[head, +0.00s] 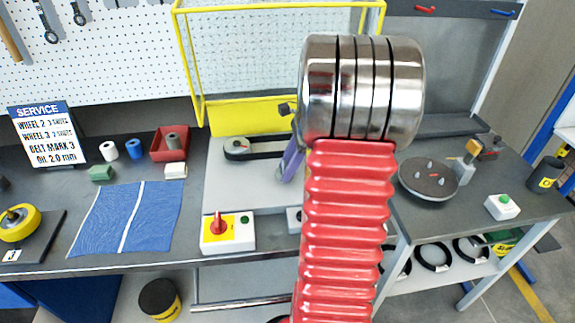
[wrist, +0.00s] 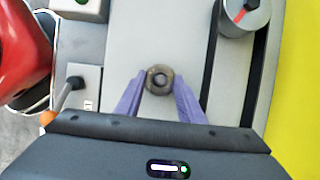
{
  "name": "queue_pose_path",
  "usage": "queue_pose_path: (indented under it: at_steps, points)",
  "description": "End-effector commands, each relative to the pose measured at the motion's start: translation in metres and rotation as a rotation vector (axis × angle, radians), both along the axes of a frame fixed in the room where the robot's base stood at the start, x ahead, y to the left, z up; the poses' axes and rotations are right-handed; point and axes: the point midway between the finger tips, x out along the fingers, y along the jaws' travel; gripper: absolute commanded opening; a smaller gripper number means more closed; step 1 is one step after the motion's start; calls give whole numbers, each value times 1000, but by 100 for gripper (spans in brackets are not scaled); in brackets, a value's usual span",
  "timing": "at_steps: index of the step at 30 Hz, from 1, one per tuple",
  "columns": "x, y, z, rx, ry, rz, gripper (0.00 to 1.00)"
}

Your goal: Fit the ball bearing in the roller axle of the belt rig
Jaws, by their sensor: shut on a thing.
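My gripper (wrist: 160,90) has two purple fingers, shut on the ball bearing (wrist: 158,79), a small brownish ring with a dark grey middle. It is over the light grey plate of the belt rig (wrist: 120,60). I cannot tell whether the bearing is touching anything below it, or whether the axle shows through its bore. In the head view one purple finger (head: 292,160) shows beside the rig's black belt (head: 262,152); my arm hides the bearing and the right of the rig. A silver pulley with a red mark (wrist: 243,14) stands at the top right of the wrist view.
The yellow guard frame (head: 222,117) stands behind the rig. A switch box with a red knob (head: 228,232) is at the front. Left are a blue cloth (head: 105,220), a red tray (head: 158,154) and small cylinders. A round dark turntable (head: 428,180) is on the right.

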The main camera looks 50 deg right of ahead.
Motion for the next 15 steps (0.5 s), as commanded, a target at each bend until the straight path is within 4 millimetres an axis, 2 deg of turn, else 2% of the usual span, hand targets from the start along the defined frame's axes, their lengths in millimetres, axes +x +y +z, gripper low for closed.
queue_pose_path:
  at_steps: [2, 10, 15]
  points:
    - [0, 0, 0, 0, 0, 0, 38]
    - [0, 0, 0, 0, 0, 0, 57]
    - [0, 0, 0, 0, 0, 0, 57]
